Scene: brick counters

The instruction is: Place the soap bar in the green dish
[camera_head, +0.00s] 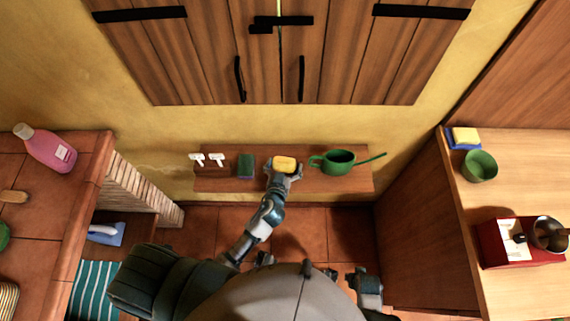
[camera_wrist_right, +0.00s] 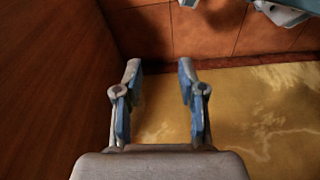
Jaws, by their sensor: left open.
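The yellow soap bar (camera_head: 284,162) lies on the wooden wall shelf (camera_head: 212,182), between a green sponge-like block and a green watering can. My left gripper (camera_head: 283,170) is open at the soap bar, with its fingers around the near side; contact cannot be told. A green round dish or bowl (camera_head: 480,167) stands on the right counter. Another green round thing (camera_head: 3,236) is cut off at the left edge; I cannot tell which is the green dish. My right gripper (camera_wrist_right: 158,82) is open and empty, facing the floor and yellow wall.
White spray heads (camera_head: 207,159) are at the shelf's left. A pink bottle (camera_head: 48,148) lies on the left tiled counter. A sponge (camera_head: 464,137) and red coffee grinder (camera_head: 508,243) are on the right counter.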

